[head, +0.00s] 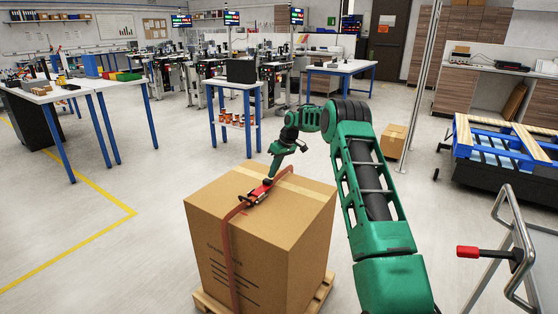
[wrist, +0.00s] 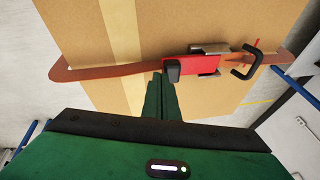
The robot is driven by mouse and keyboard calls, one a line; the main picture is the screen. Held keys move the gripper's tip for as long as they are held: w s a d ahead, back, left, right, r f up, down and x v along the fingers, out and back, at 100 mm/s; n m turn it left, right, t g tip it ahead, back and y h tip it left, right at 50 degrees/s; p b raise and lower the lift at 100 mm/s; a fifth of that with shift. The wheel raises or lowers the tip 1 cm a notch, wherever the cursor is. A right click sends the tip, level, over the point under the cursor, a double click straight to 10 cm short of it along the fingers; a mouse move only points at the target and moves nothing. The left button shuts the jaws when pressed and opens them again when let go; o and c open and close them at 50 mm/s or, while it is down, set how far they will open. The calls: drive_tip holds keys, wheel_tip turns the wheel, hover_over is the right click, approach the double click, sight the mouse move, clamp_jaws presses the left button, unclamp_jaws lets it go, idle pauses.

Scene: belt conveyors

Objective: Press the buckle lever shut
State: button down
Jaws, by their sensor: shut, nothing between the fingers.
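A large cardboard box (head: 232,225) stands on a wooden pallet, with a reddish-brown strap (head: 232,262) around it. The red buckle (head: 258,192) lies on the strap on top of the box. In the wrist view the red buckle (wrist: 190,66) has metal parts, a dark block at its left end and a black hook-shaped handle (wrist: 245,62) at its right. I cannot tell the lever's exact angle. My gripper (head: 270,177) is shut and empty at the buckle; its fingertips (wrist: 160,78) show just beside the dark block. I cannot tell whether they touch.
The pallet (head: 318,296) sticks out under the box. A small carton (head: 395,140) is on the floor behind my arm. Floor left of the box is clear.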

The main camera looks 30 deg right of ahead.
drive_tip(key=d+r, duration=0.7)
drive_tip(key=r, duration=0.3)
drive_tip(key=shift+w+d+r, duration=0.2)
drive_tip(key=shift+w+d, duration=0.05)
drive_tip(key=shift+w, duration=0.2)
